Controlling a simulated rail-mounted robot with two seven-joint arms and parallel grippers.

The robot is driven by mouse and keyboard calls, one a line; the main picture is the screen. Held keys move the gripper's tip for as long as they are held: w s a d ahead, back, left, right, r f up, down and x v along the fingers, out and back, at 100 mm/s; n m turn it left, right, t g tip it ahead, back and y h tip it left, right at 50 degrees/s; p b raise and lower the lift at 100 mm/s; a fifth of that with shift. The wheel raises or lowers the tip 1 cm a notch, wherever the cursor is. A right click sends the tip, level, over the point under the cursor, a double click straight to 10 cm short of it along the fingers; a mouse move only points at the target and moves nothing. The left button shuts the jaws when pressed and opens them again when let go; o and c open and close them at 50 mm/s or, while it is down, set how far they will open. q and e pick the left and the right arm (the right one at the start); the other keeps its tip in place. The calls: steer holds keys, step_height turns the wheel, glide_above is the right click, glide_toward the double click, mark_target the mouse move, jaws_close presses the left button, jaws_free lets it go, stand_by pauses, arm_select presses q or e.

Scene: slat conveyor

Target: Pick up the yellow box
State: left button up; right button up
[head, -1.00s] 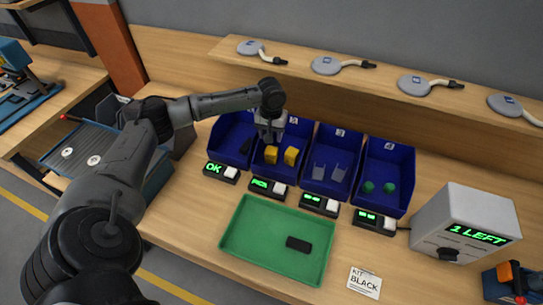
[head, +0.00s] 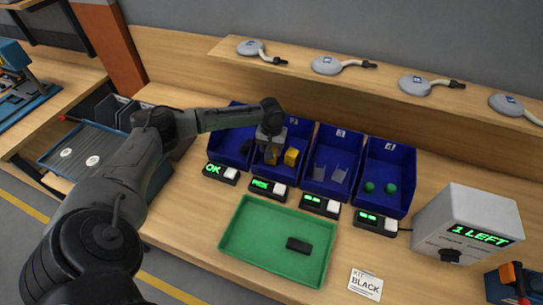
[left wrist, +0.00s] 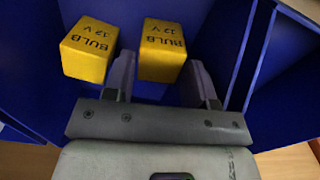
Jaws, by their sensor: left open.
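Two yellow boxes lie in the second blue bin from the left. In the head view, the right one (head: 291,157) is clear and the left one (head: 260,160) is partly hidden by my left gripper (head: 268,149). In the left wrist view, both show "BULB 12 V" lettering. One yellow box (left wrist: 162,50) lies between the open fingers of my left gripper (left wrist: 162,73), and the other (left wrist: 90,50) is outside them to the left. I cannot tell whether the fingers touch the box. My right gripper is not in view.
The bin (head: 307,134) has walls close around my left gripper. Neighbouring bins hold dark, grey and green parts. A green tray (head: 245,240) in front holds a black block (head: 298,245). A grey unit (head: 467,222) reading "1 LEFT" stands at right.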

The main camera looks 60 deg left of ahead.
arm_select(q)
steer(key=shift+c, duration=0.3)
steer(key=c, duration=0.5)
